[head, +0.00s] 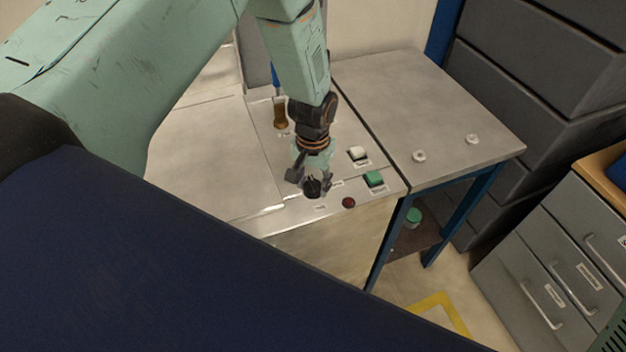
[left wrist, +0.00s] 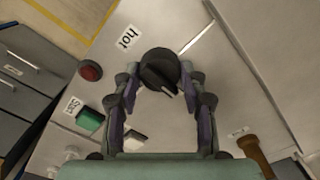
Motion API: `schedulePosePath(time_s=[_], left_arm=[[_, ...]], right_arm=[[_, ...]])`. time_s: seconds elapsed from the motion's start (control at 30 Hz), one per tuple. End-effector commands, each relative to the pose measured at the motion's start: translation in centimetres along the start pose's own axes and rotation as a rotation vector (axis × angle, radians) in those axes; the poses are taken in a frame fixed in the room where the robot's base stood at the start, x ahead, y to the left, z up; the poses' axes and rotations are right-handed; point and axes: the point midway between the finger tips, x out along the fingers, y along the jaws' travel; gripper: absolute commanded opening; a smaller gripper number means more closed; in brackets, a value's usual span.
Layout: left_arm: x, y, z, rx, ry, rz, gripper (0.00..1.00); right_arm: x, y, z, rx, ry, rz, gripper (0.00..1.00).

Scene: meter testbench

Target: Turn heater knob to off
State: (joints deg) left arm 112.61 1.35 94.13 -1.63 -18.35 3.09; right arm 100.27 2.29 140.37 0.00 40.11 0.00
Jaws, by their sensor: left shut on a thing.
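The heater knob (head: 312,188) is a round black knob on the grey bench panel, partly covered by my gripper in the head view. In the left wrist view the knob (left wrist: 159,68) is clear, with a pale pointer mark on its lower edge. A white label reading "hot" (left wrist: 128,37) is beside it. My left gripper (head: 310,181) points down at the panel, with its two fingers on either side of the knob, shut on it. It also shows in the left wrist view (left wrist: 160,76). My right gripper is not in view.
A red button (head: 348,202), a green switch (head: 374,178) and a white switch (head: 357,153) are close by on the panel. A brown handle (head: 280,113) stands farther back. A second metal table (head: 430,110) adjoins at right. Grey drawers (head: 555,255) are at far right.

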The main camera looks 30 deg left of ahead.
Motion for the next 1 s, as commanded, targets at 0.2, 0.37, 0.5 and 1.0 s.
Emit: schedulePosePath(time_s=[0.2,0.37,0.5,1.0], left_arm=[[0.42,0.01,0.68,-0.025,-0.017,-0.001,0.11],[0.43,0.01,0.69,-0.027,-0.017,-0.001,0.11],[0.43,0.01,0.69,-0.026,-0.017,-0.001,0.11],[0.15,0.00,0.22,-0.024,-0.005,0.000,0.66]], right_arm=[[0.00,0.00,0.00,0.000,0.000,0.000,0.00],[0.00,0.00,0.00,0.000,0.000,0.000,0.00],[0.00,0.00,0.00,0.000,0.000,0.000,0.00],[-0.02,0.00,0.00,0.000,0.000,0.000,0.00]])
